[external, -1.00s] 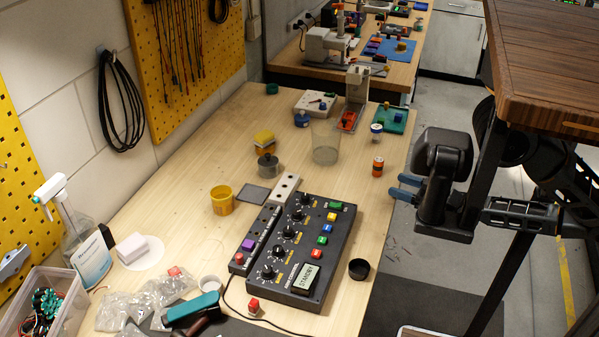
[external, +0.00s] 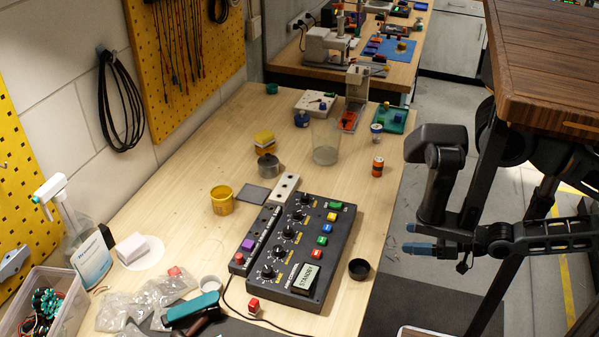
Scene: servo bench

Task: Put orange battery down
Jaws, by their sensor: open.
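The orange battery (external: 377,166) stands upright on the wooden bench near its right edge, apart from my gripper. It is a small cylinder with a dark band and a pale top. My gripper (external: 418,249) is open and empty, off the right side of the bench over the floor. Its blue fingertips point left, toward the bench edge.
The black control box (external: 318,255) lies in front of the battery, with a small black cup (external: 359,269) beside it. A clear beaker (external: 326,142) stands left of the battery, and a blue-and-white jar (external: 377,131) behind it. Bare wood surrounds the battery.

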